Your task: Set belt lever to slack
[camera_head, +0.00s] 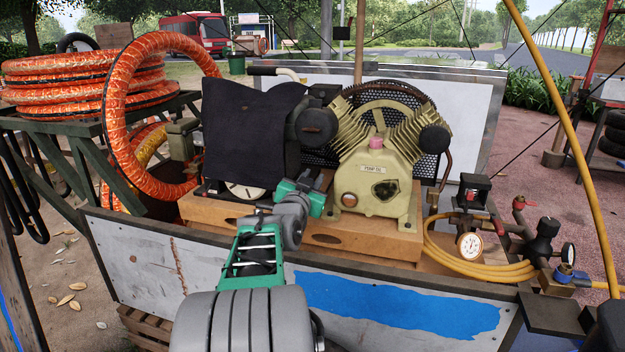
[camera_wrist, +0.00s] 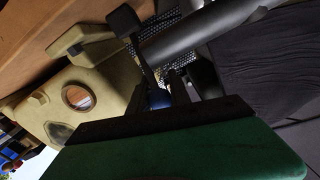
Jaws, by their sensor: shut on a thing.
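The belt lever (camera_wrist: 147,70) shows in the wrist view as a dark rod running from a black block at the top down to a blue grip between my fingers. My gripper (camera_wrist: 160,93) is shut on this blue grip; the fingers partly hide it. In the head view my gripper (camera_head: 316,183) reaches in between the dark cloth and the cream pump. The lever cannot be made out there. No slack or tight marking can be read.
The cream pump (camera_head: 375,175) stands close on the right, on a wooden base (camera_head: 345,240). A dark cloth (camera_head: 245,130) hangs close on the left. A mesh guard (camera_head: 418,160) is behind. Orange hose coils (camera_head: 85,80) lie left; gauges and a yellow hose (camera_head: 480,270) lie right.

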